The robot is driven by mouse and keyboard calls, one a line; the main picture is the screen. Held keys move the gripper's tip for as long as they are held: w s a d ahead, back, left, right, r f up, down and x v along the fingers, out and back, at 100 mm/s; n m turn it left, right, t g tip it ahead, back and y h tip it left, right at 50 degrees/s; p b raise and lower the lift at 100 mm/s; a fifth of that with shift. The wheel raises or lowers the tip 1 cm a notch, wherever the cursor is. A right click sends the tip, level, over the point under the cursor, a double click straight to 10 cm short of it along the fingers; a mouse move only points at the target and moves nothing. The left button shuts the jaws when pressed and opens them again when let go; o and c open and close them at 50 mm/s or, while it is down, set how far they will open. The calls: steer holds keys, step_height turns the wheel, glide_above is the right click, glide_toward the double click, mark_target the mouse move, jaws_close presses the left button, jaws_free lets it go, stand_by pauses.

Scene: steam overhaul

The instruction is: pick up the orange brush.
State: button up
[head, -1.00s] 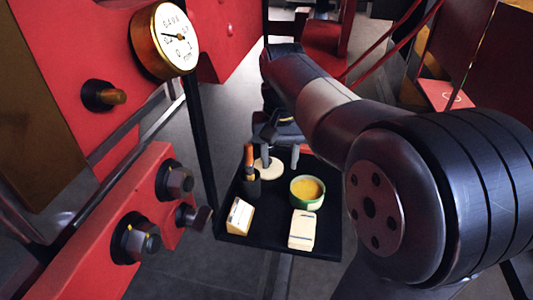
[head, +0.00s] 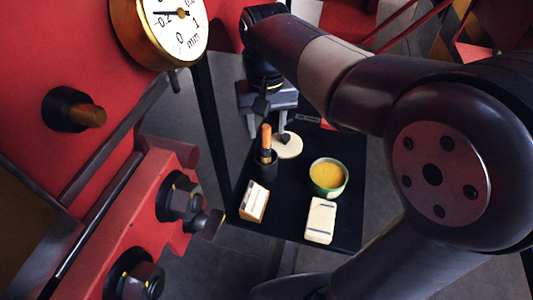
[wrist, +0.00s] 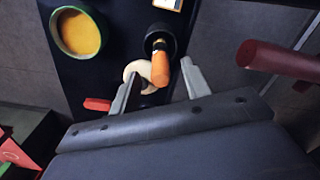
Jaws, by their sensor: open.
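The orange brush (head: 266,138) stands upright in a small black cup (head: 265,164) on a black tray, its orange handle up. In the head view my gripper (head: 267,124) is open and empty, just behind and above the handle. I see no contact with the brush. The brush's lower end is hidden inside the cup.
The black tray (head: 290,218) also holds a cream disc (head: 290,150) with a dark knob, a green bowl (head: 328,190) of yellow stuff, a cream block (head: 320,221) and a wedge-shaped card (head: 254,201). A dark post (head: 211,130) and red machinery with a gauge (head: 178,28) stand at left.

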mark_target(266, 140)
step_height(266, 140, down, 5)
steer(key=shift+r, duration=0.1)
steer(key=shift+c, duration=0.6)
jaws_close()
